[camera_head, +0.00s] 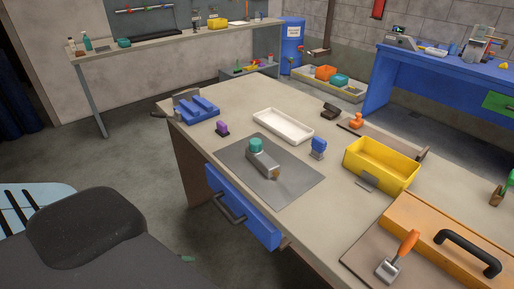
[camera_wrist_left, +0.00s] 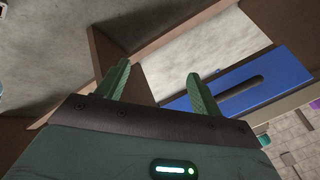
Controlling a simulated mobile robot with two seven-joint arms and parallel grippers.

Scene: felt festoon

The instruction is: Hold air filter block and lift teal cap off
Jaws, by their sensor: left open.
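The air filter block (camera_head: 264,164) is a small grey metal body lying on a dark grey mat (camera_head: 290,190) on the workbench. The teal cap (camera_head: 255,145) sits on its far left end. No gripper touches either in the head view, where neither gripper shows. In the left wrist view my left gripper (camera_wrist_left: 155,85) has its two green fingers apart with nothing between them. It is away from the block, with the bench's blue drawer beyond the fingers. My right gripper is not in view.
Around the mat are a white tray (camera_head: 283,126), a blue-handled stamp-like item (camera_head: 318,147), a purple item (camera_head: 222,128) and a yellow bin (camera_head: 381,163). An orange-handled tool (camera_head: 398,256) lies at front right. The blue drawer (camera_head: 242,206) is on the bench's front side.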

